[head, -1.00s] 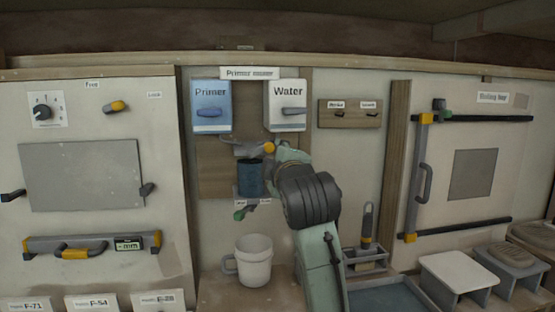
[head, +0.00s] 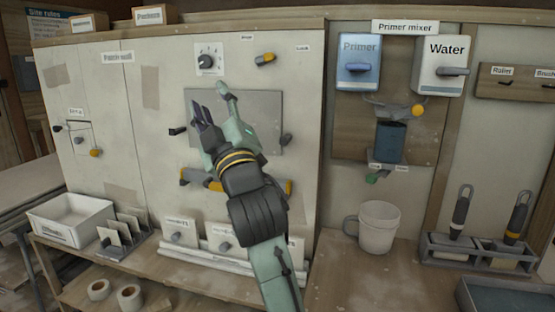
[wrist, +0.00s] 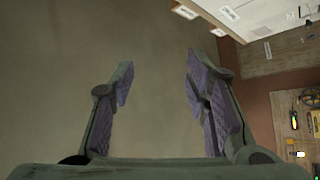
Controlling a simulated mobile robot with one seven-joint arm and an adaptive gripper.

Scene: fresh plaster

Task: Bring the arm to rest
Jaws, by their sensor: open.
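My gripper (head: 214,106) is raised in the head view, in front of the panel wall with the grey plate. Its fingers point up. In the wrist view my gripper (wrist: 158,85) has its two purple-padded fingers spread apart. Nothing is between them. Behind them is a plain, dim brownish surface. I cannot tell from the head view how far the fingers are from the panel.
The grey plate (head: 262,108) is partly behind my arm. The primer mixer's board holds a Primer box (head: 358,75) and a Water box (head: 440,85). A white mug (head: 378,232) stands on the bench to the right. A white tray (head: 60,232) sits at left.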

